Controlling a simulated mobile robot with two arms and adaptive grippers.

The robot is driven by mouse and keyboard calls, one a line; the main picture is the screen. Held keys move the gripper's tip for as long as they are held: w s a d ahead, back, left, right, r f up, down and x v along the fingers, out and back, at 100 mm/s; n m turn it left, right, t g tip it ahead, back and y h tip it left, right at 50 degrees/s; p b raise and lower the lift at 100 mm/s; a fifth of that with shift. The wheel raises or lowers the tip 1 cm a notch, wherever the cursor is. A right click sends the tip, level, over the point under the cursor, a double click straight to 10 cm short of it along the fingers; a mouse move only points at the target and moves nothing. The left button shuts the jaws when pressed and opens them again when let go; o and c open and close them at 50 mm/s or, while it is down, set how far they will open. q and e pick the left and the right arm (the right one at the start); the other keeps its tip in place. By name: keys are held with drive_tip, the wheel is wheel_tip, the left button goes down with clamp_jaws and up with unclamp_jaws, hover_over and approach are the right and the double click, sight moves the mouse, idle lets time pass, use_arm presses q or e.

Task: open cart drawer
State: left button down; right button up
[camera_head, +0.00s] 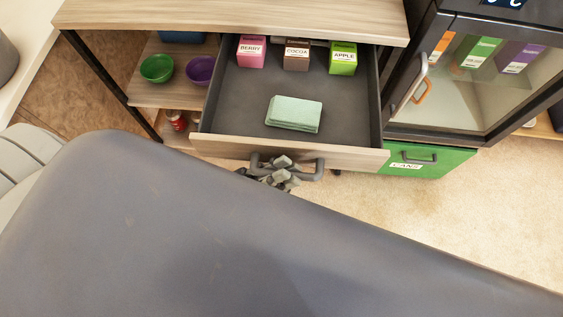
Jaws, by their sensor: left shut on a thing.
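The cart drawer (222,148) is pulled out from under the wooden cart top (235,13). Its dark grey inside shows from above. It holds a pink BERRY box (251,52), a brown COCOA box (297,56), a green APPLE box (343,59) and a pale green folded cloth (294,113). The drawer's grey bar handle (318,170) is on the wooden front. My left gripper (279,167) is shut on the handle at its left and middle part. My large grey arm link covers the lower picture and hides the rest of that arm. My right gripper does not show.
Open shelves at the left hold a green bowl (157,68), a purple bowl (200,70) and a red item (177,121). A glass-door cabinet (480,80) stands at right, above a green CANS drawer (428,160). Bare floor shows at lower right.

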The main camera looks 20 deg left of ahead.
use_arm(q)
drive_tip(key=c, duration=1.9)
unclamp_jaws()
drive_tip(key=v, duration=1.2)
drive_tip(key=shift+f, duration=0.1)
